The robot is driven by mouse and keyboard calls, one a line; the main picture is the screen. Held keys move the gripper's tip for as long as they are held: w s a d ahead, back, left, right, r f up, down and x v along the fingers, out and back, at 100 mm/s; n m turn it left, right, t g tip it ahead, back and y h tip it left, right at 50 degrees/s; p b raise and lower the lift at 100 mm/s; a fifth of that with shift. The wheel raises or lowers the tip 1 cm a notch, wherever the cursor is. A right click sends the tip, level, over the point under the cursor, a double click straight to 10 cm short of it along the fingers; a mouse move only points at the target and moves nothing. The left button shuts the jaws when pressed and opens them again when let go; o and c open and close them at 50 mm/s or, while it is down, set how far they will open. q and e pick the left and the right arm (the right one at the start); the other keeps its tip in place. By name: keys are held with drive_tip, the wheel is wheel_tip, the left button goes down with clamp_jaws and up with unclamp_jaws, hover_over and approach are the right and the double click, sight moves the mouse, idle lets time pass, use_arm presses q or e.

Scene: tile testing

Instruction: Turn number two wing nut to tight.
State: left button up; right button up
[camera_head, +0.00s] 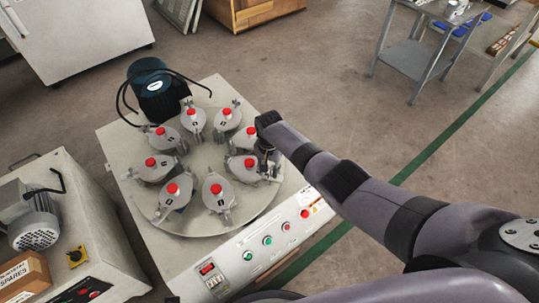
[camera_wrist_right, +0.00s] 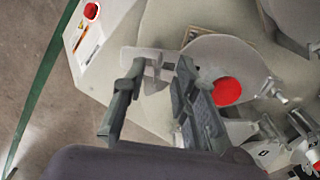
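The round turntable (camera_head: 215,225) carries several grey clamp stations, each with a red knob and a small number label that is too small to read surely. My right arm reaches in from the right to the rightmost station (camera_head: 243,172), and its gripper is partly hidden by the wrist in the head view. In the right wrist view, my right gripper (camera_wrist_right: 155,72) is open, with one finger on each side of a grey metal wing nut (camera_wrist_right: 153,82) at that station's outer edge. I cannot tell whether the fingers touch it. My left gripper is in neither view.
The machine's front panel (camera_head: 262,252) has coloured buttons and a switch. A dark motor (camera_head: 155,88) with black cables stands at the back. Neighbouring clamps sit close to my gripper. A second machine (camera_head: 85,215) stands at left. A grey trolley (camera_head: 412,53) stands back right.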

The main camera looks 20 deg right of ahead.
sight(270, 173)
wheel_tip(270, 173, up, 10)
drive_tip(key=shift+r, duration=0.2)
drive_tip(key=shift+s+f, duration=0.1)
idle(0.5)
drive_tip(key=s+d+f+n+t, duration=0.2)
drive_tip(key=s+f+n, duration=0.5)
drive_tip(key=s+f, duration=1.45)
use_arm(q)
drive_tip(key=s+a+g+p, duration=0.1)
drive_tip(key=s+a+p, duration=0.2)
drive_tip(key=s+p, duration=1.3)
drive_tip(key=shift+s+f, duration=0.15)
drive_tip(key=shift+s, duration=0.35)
use_arm(e)
drive_tip(key=s+d+n, duration=0.1)
drive_tip(key=s+d, duration=0.1)
drive_tip(key=s, duration=1.2)
drive_tip(key=s+d+f+n+g, duration=0.1)
drive_tip(key=s+d+n, duration=0.1)
drive_tip(key=s, duration=1.2)
drive_tip(key=shift+s+d+n, duration=0.25)
drive_tip(key=shift+d+n, duration=0.05)
drive_tip(key=shift+d, duration=0.05)
